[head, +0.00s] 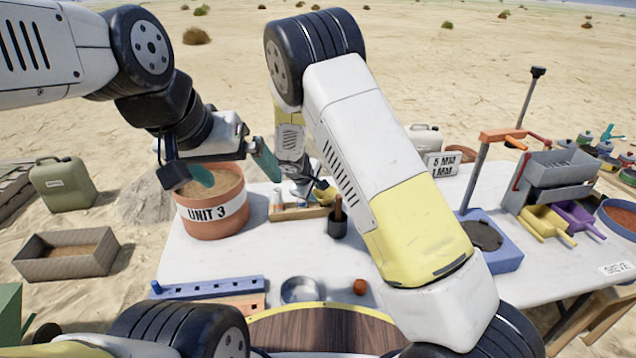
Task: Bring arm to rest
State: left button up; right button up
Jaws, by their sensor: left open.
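My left gripper (234,172) comes in from the left and hangs over the terracotta "UNIT 3" bucket (213,222). Its two teal fingers are spread apart with nothing between them. One finger overlaps the sandy fill of the bucket in the picture; I cannot tell whether it touches. My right arm rises from the lower right and bends down at the middle of the table. My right gripper (308,190) is small and partly hidden by the arm, above a shallow wooden tray (290,213). A yellow piece shows beside it; I cannot tell whether it is held.
On the white table (190,262) stand a dark cup (338,226), a blue rack (210,287), a metal dish (300,290) and a blue-based stand (495,256). A sieve unit (555,180) with yellow and purple scoops stands right. A crate (66,258) lies left on sand.

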jog(key=s+d+r+m, duration=0.1)
jog(key=d+r, duration=0.1)
jog(key=r, duration=0.1)
jog(key=s+d+r+m, duration=0.1)
jog(key=d+r, duration=0.1)
jog(key=r, duration=0.1)
jog(key=s+d+r+m, duration=0.1)
jog(key=d+r, duration=0.2)
jog(key=r, duration=0.1)
jog(key=shift+s+m+g+y, duration=0.2)
jog(key=shift+m+g+y, duration=0.1)
jog(key=shift+m+g, duration=0.1)
jog(key=s+d+r+m+y, duration=0.1)
jog(key=s+d+r+m, duration=0.3)
jog(key=s+d+r, duration=0.6)
jog(key=s+r+m+y, duration=0.1)
jog(key=s+r, duration=0.3)
jog(key=s, duration=0.6)
jog(key=s+r+m+y, duration=0.2)
jog(key=s+r+m, duration=0.1)
jog(key=s, duration=0.8)
jog(key=shift+s+d+r+t, duration=0.25)
jog(key=shift+r+t, duration=0.05)
jog(key=shift+r, duration=0.6)
